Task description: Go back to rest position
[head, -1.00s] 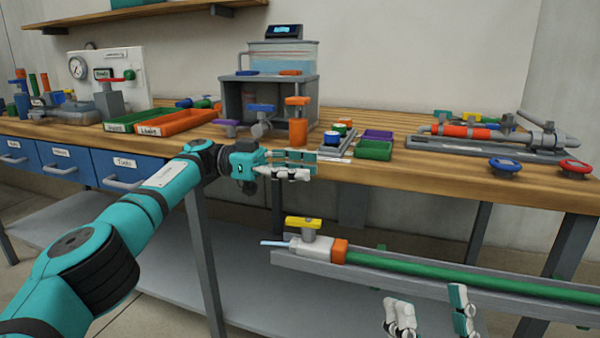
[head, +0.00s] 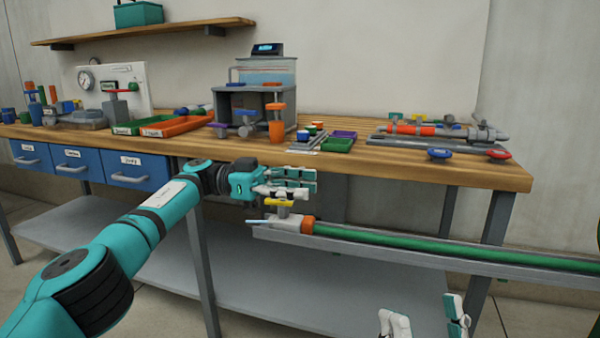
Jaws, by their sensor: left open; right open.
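My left gripper (head: 290,184) is in the middle of the head view, at the end of the teal arm that comes in from the left. It is open and empty, in front of the bench edge. In the picture it is just above the yellow-handled valve (head: 280,203) on the pipe; I cannot tell whether it touches the valve. My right gripper (head: 425,322) shows only by its fingers at the bottom edge, to the right of centre. It is open and empty, with a wide gap between the fingers.
The wooden workbench (head: 400,170) carries green and orange trays (head: 180,126), a grey tank unit (head: 255,105) and a pipe assembly (head: 440,132). A green pipe in a grey rail (head: 420,245) runs in front of the bench. A lower shelf (head: 250,290) lies beneath.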

